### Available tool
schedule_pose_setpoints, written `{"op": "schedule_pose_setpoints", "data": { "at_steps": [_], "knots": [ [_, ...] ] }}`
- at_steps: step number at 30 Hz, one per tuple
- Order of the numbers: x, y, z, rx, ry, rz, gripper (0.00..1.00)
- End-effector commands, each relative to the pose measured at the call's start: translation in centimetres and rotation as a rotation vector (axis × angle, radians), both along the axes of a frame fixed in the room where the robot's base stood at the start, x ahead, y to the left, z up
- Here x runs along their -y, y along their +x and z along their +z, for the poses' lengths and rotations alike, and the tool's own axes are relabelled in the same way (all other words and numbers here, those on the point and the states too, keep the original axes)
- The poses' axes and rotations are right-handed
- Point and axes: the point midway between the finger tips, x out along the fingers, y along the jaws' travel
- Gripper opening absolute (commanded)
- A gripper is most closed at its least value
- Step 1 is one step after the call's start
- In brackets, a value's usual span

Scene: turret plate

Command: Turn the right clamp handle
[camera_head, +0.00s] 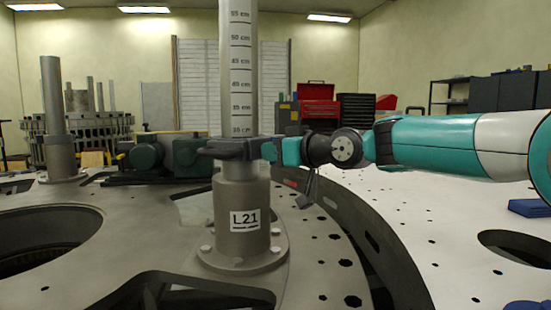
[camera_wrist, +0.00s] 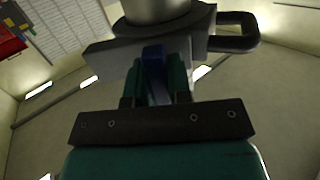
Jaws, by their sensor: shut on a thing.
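A grey upright post (camera_head: 239,80) with a centimetre scale stands in a flanged base marked L21. A dark clamp collar (camera_head: 226,149) goes around the post just above the base; in the wrist view it shows at the top (camera_wrist: 110,55), with a looped bar (camera_wrist: 236,42) at its right. My gripper (camera_head: 268,150) meets the collar's right side. In the wrist view, my gripper (camera_wrist: 156,78) has its teal fingers shut on the small blue clamp handle (camera_wrist: 153,58) under the collar. The handle's far end is hidden.
A perforated metal plate (camera_head: 110,235) with large round openings surrounds the post. A shorter post (camera_head: 56,110) and green motor units (camera_head: 190,155) stand at the left. Red tool chests (camera_head: 318,105) and shelves are far back. Air right of the post is open around my arm.

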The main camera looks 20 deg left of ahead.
Motion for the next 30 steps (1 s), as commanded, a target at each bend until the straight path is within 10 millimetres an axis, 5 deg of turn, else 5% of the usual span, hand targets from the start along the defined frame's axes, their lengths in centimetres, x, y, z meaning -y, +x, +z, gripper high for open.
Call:
{"op": "schedule_pose_setpoints", "data": {
  "at_steps": [17, 18, 21, 30],
  "knots": [
    [0.14, 0.17, 0.22, 0.032, -0.011, -0.005, 0.00],
    [0.14, 0.17, 0.22, 0.032, -0.011, -0.005, 0.26],
    [0.10, 0.13, 0.19, 0.031, -0.011, -0.004, 0.45],
    [0.19, -0.04, 0.10, 0.029, -0.012, -0.001, 0.45]
  ]
}}
